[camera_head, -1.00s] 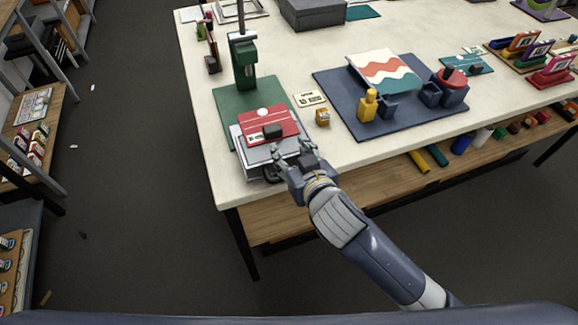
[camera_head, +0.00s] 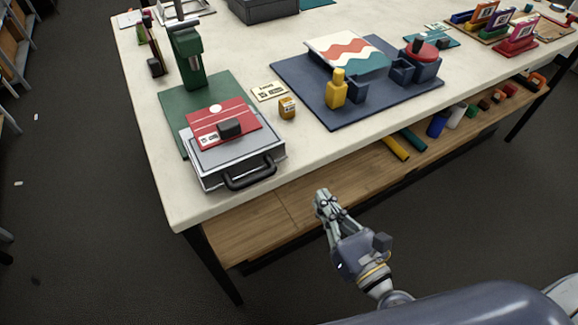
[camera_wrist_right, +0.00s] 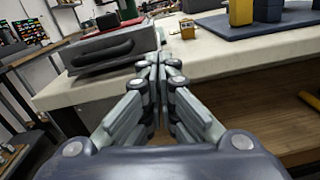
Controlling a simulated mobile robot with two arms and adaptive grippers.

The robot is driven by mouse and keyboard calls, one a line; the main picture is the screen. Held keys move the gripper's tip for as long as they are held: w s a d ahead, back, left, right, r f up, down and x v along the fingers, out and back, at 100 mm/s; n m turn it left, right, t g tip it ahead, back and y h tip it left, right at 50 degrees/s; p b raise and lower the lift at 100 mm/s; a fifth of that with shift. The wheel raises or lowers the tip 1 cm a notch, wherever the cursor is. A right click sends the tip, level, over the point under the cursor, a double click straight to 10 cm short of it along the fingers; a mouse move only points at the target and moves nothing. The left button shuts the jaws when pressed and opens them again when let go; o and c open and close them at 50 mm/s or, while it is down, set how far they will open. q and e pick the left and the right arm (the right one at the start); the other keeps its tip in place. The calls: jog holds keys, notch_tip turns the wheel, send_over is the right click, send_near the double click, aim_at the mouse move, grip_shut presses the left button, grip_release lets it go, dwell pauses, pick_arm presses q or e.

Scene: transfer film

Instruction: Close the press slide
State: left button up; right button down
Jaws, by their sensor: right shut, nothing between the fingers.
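The press slide (camera_head: 235,163) is a grey flat tray with a black bar handle (camera_head: 250,173) on its front. It juts from the green press base (camera_head: 213,92) toward the table's front edge. A red card (camera_head: 220,122) with a black block (camera_head: 229,128) lies over its rear part. The green press column (camera_head: 188,57) stands behind. My right gripper (camera_head: 322,196) is shut and empty, in front of the table edge, right of the handle and apart from it. In the right wrist view, the handle (camera_wrist_right: 100,56) is at upper left, beyond the closed fingertips (camera_wrist_right: 159,60). My left gripper is not in view.
A small yellow-orange box (camera_head: 287,107) and a cream card (camera_head: 269,91) lie right of the press. A dark blue mat (camera_head: 300,90) holds a yellow figure (camera_head: 337,88) and blue blocks. A wooden shelf (camera_head: 290,200) runs under the white tabletop (camera_head: 165,185). The floor in front is clear.

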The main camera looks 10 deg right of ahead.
jog(key=n, duration=0.2)
jog(key=p, duration=0.5)
send_near(284, 155)
jog(key=shift+y, duration=0.3)
jog(key=x, duration=0.6)
jog(key=shift+d, duration=0.2)
jog(key=shift+w+a+f, duration=0.1)
jog(key=shift+w+a, duration=0.1)
jog(key=shift+w, duration=0.35)
jog(key=shift+w, duration=0.1)
jog(key=x, duration=0.5)
jog(key=shift+p, duration=0.3)
